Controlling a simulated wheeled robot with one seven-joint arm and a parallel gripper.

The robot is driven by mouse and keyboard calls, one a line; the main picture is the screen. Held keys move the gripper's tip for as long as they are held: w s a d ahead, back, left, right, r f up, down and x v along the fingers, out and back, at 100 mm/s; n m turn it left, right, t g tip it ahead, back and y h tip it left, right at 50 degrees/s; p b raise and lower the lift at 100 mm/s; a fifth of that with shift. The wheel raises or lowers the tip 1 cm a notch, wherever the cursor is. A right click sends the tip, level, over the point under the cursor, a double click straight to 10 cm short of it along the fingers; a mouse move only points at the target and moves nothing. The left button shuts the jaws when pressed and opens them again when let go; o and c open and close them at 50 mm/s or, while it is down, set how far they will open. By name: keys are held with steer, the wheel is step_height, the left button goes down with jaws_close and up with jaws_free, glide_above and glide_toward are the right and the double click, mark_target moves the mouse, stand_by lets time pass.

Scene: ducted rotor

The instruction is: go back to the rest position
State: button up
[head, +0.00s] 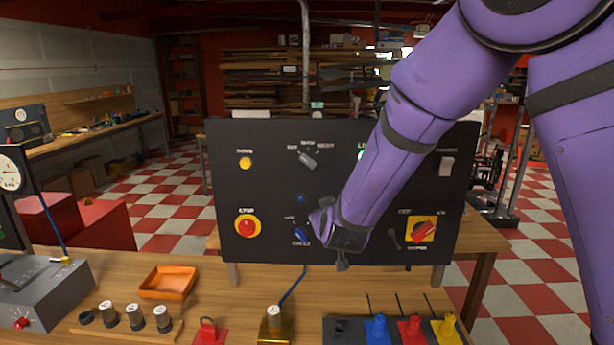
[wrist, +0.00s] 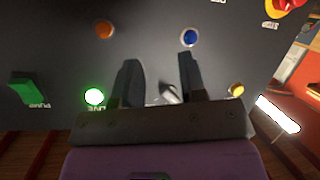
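My gripper (wrist: 158,64) shows in the wrist view with its two dark fingers apart and only panel surface and a grey lever-like part (wrist: 168,94) visible between them. In the head view my gripper (head: 322,224) is in front of the lower middle of the black control panel (head: 275,138), close to a blue knob (head: 299,234). My arm reaches down to it from the upper right. Whether the fingers touch the panel cannot be told. A green lamp (wrist: 94,96) is lit, and a green rocker (wrist: 27,90) shows at the left of the wrist view.
The panel stands on a wooden bench (head: 245,285). A red stop button (head: 247,227) and a red-yellow rotary switch (head: 422,229) flank my gripper. An orange tray (head: 168,282), a grey meter box (head: 45,290) and several coloured plugs (head: 410,328) lie in front.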

steer(key=s+d+r+m+g+y, duration=0.2)
steer(key=s+d+r+g, duration=0.2)
steer(key=s+d+r, duration=0.85)
steer(key=s+d+r+m+g+h, duration=0.1)
steer(key=s+d+g, duration=0.1)
steer(key=s+d, duration=0.4)
steer(key=s+d+r+m+g+h, duration=0.1)
steer(key=s+d, duration=0.6)
steer(key=s, duration=1)
steer(key=shift+s+r+m+g+h, duration=0.25)
steer(key=shift+r+m+g+h, duration=0.15)
steer(key=shift+g+h, duration=0.4)
